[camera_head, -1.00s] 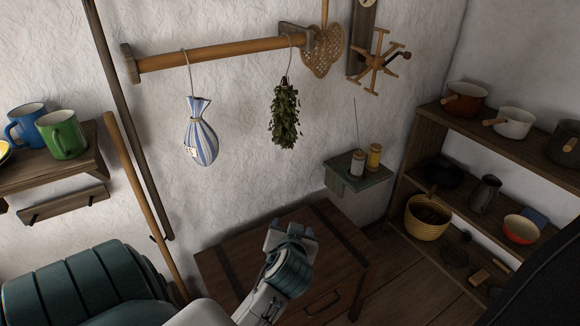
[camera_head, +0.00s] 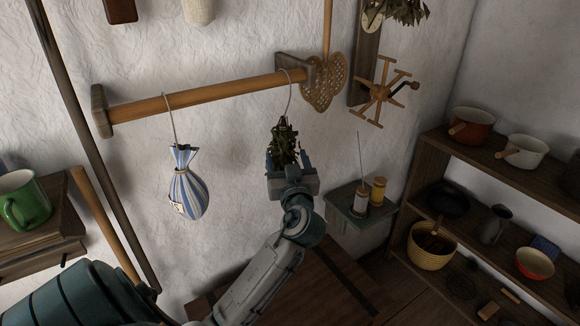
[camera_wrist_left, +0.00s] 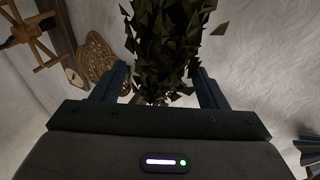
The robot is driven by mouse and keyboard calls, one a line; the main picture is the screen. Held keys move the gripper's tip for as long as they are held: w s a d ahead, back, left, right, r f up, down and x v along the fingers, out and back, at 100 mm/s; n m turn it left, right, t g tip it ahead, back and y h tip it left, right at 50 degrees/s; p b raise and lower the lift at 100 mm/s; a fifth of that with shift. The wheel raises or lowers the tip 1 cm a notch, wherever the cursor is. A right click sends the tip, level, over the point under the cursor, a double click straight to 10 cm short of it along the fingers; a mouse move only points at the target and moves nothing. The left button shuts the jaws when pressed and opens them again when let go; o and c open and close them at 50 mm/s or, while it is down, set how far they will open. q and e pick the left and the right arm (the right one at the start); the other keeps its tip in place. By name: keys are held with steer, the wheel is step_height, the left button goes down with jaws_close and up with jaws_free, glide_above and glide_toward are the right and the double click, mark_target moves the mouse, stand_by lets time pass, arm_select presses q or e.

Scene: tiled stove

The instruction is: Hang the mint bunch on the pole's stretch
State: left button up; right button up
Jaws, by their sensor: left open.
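The mint bunch (camera_head: 284,132) is a dark green leafy bundle hanging by a wire hook (camera_head: 290,92) from the right end of the wooden pole (camera_head: 205,97). Its hook sits close to the pole's right bracket. My left gripper (camera_head: 287,165) is at the lower part of the bunch, with its fingers open on either side of the leaves. In the left wrist view the bunch (camera_wrist_left: 165,45) hangs between the two blue fingers, with space beside it. The lower leaves are partly hidden by the gripper in the head view. My right gripper is not in view.
A blue-striped bag (camera_head: 187,188) hangs from the pole left of the bunch. A woven heart (camera_head: 323,84) hangs just right of the bracket. A small shelf with spools (camera_head: 361,199) is at lower right. The pole between bag and bunch is clear.

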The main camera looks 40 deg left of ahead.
mark_target(285, 153)
arm_select(q)
steer(key=p+x, duration=0.1)
steer(key=x, duration=0.3)
steer(key=shift+r, duration=0.15)
steer(key=shift+w+a, duration=0.15)
steer(key=shift+a, duration=0.05)
steer(key=shift+w+a, duration=0.15)
steer(key=c, duration=1.1)
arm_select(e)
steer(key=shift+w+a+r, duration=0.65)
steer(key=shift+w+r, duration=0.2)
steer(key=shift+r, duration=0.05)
